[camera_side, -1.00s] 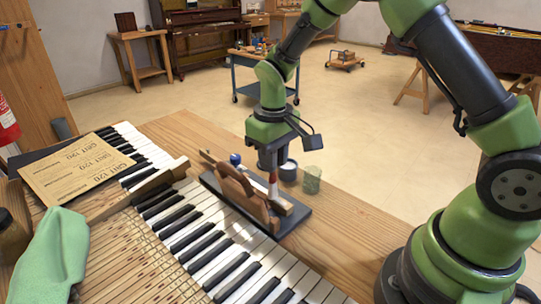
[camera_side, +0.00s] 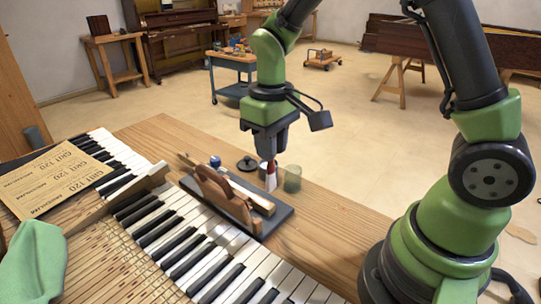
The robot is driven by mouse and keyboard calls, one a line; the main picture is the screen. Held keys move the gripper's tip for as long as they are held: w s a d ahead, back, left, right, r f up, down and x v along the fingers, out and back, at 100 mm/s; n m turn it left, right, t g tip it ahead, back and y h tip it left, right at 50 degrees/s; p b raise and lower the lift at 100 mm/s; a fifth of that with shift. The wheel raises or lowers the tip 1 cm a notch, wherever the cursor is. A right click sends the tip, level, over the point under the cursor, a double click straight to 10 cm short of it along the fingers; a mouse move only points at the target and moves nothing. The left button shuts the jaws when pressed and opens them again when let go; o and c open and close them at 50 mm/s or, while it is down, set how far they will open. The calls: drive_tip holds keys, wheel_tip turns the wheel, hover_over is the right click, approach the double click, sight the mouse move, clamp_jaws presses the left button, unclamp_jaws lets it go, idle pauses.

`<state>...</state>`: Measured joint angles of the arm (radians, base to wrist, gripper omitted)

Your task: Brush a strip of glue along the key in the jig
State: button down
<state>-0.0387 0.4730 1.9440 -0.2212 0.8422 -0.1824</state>
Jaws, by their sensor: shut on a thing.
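My gripper (camera_side: 269,153) is shut on a brush (camera_side: 270,178) with a red and pale lower part, which hangs down. The brush is at the far side of the jig, in front of or at a small dark pot; I cannot tell whether its tip is inside. The jig has a black base (camera_side: 284,215) with brown wooden uprights (camera_side: 222,194). A pale wooden key (camera_side: 257,197) lies along it, partly hidden by the uprights. I cannot make out glue on the key.
A greenish glass (camera_side: 292,178) stands just right of the brush. A black lid (camera_side: 247,164) and a blue-capped item (camera_side: 215,161) are to its left. The keyboard (camera_side: 188,243) runs in front of the jig. Bare bench (camera_side: 335,225) lies to the right.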

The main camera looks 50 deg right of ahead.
drive_tip(key=shift+r, duration=1.55)
